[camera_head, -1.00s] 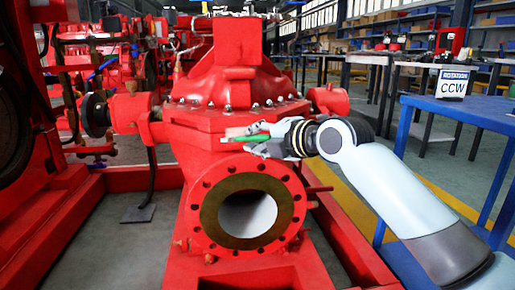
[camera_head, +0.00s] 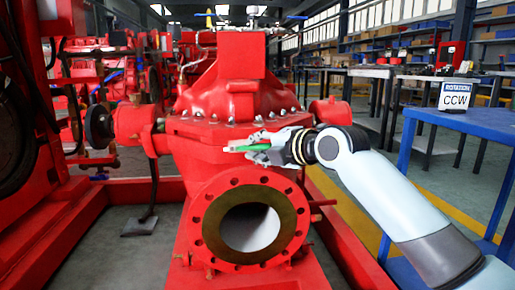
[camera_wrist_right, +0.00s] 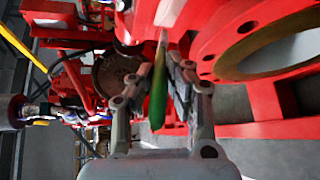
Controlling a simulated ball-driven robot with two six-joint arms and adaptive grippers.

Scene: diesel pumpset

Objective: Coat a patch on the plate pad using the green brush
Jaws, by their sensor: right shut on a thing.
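The green brush (camera_head: 249,147) is held in my right gripper (camera_head: 262,147), above the red pump's round flange (camera_head: 206,222). Its green handle also shows in the right wrist view (camera_wrist_right: 158,92), between the two fingers of the right gripper (camera_wrist_right: 170,72). The brush's paler end points left in the head view and towards the red casing in the wrist view. I cannot tell whether its tip touches the casing. I cannot make out a separate plate pad or any coated patch. My left gripper is not in view.
The red pump casing (camera_head: 226,95) fills the middle, with bolts along its joint. A blue table (camera_head: 470,118) with a "ROTATION CCW" sign (camera_head: 455,95) stands at the right. Red frame rails run along the floor. Shelves and tables stand further back.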

